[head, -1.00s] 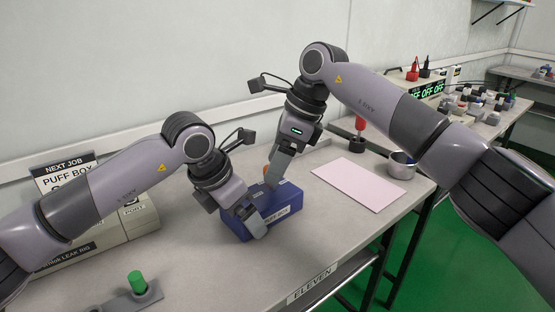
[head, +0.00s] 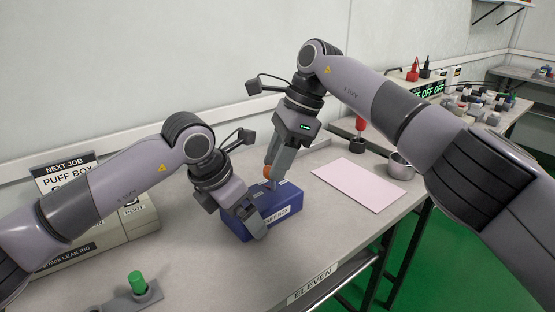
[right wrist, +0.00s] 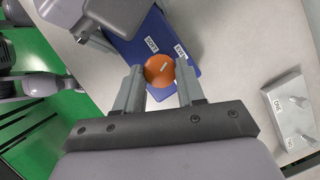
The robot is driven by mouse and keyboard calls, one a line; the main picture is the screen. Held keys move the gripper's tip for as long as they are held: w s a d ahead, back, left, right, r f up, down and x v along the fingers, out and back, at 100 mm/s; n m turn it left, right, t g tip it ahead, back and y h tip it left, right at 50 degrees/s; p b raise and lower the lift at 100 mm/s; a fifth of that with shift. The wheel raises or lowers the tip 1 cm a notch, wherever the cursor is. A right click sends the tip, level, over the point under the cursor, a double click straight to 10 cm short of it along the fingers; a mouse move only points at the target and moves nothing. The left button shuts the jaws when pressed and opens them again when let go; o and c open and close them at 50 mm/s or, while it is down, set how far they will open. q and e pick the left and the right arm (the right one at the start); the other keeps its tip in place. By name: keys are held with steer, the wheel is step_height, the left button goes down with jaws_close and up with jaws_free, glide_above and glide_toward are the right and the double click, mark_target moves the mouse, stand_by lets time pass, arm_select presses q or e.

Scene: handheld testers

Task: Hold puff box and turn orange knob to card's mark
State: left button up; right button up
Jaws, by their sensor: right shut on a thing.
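The blue puff box (head: 288,209) sits on the bench with its label facing front. My left gripper (head: 254,222) is at its left end, one finger against the front; the other finger is hidden, so its grip is unclear. My right gripper (head: 268,178) comes down from above and is shut on the orange knob (right wrist: 159,71). The knob shows between both fingertips in the right wrist view, with a pale mark on it and small labels beside it on the box top. The job card (head: 66,174) at the left reads PUFF BOX; my left arm hides its lower part.
A pink mat (head: 358,185) lies right of the box, with a metal cup (head: 401,166) beyond it. A leak rig (head: 140,216) stands at the left behind my left arm. The bench's front centre is clear.

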steer(key=shift+d+n, duration=0.1)
steer(key=shift+n, duration=0.4)
steer(key=o, duration=1)
steer(key=shift+o, duration=0.2)
steer(key=shift+m, duration=0.6)
